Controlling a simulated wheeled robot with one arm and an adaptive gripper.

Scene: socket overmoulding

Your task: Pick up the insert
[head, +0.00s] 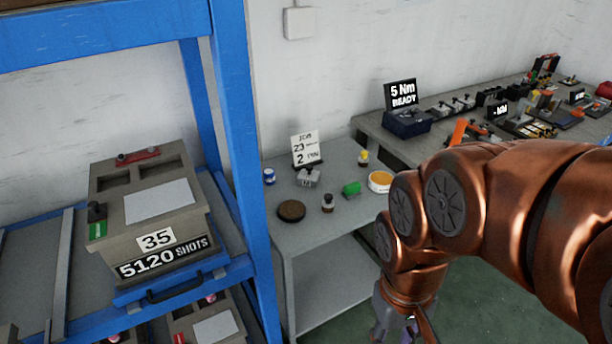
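I cannot tell for sure which thing is the insert. A small grey metal piece (308,178) sits on the grey table (345,215) in front of a white job card (306,149). A green block (351,188) lies to its right, and a small dark-and-white bottle (327,203) stands in front of it. My gripper (393,330) hangs low at the bottom edge, right of the table and apart from these things. It is partly cut off by the frame, so its fingertips and anything between them are hidden.
A round brown disc (291,211), a blue jar (269,176), a yellow-topped bottle (363,158) and an orange-filled tub (380,182) share the table. A blue rack (232,130) with a mould marked 35 (150,215) stands left. A cluttered bench (375,123) is behind right.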

